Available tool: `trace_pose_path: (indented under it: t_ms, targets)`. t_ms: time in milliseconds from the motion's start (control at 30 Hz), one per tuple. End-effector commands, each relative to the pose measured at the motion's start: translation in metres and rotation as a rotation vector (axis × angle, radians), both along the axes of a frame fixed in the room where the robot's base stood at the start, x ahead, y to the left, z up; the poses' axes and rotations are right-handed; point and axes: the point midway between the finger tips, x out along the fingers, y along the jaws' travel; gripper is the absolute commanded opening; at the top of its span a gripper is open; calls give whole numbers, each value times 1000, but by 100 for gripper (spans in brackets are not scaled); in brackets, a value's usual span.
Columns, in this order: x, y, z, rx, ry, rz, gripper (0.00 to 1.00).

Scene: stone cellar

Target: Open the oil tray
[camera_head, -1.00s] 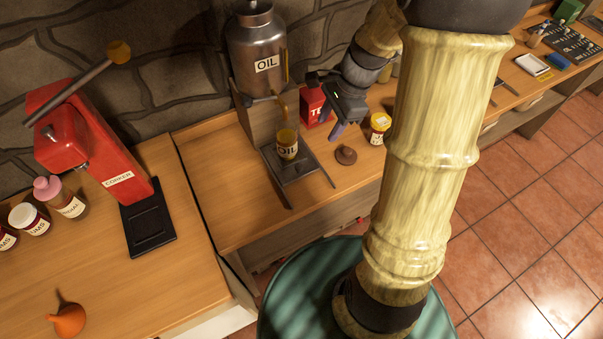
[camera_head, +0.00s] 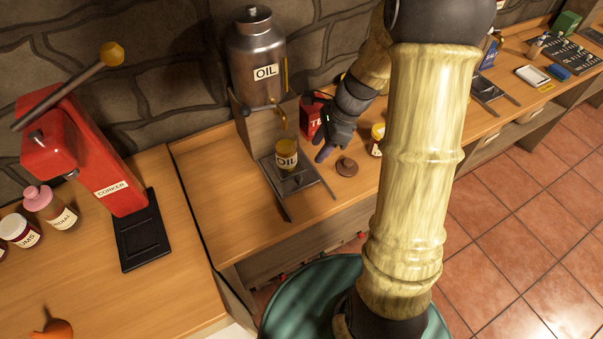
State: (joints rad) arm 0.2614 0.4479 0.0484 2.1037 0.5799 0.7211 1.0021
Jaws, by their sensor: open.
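The oil tray (camera_head: 313,193) is a dark flat tray on the wooden bench, under the tap of the metal oil tank (camera_head: 257,62). A small jar labelled OIL (camera_head: 286,157) stands on its back part, and a small knob (camera_head: 298,180) shows near its front. My gripper (camera_head: 322,157) is open just right of the OIL jar, above the bench beside the tray. Its fingers point down and left. It looks apart from the tray and empty, though its far finger is partly hidden.
A brown lid (camera_head: 347,167) lies right of the tray. A red box (camera_head: 311,117) stands behind my gripper, and a yellow-capped jar (camera_head: 377,138) is to the right, partly hidden by my arm. A red corker (camera_head: 88,160) stands left. The bench left of the tray is clear.

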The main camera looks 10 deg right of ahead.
Motion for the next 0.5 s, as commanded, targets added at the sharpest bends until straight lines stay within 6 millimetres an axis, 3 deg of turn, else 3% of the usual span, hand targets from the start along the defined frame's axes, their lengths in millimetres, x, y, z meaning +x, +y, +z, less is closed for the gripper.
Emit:
trace_pose_path:
  t_ms: [500]
  targets:
    - [3, 36, -87, 1, 4, 2, 43]
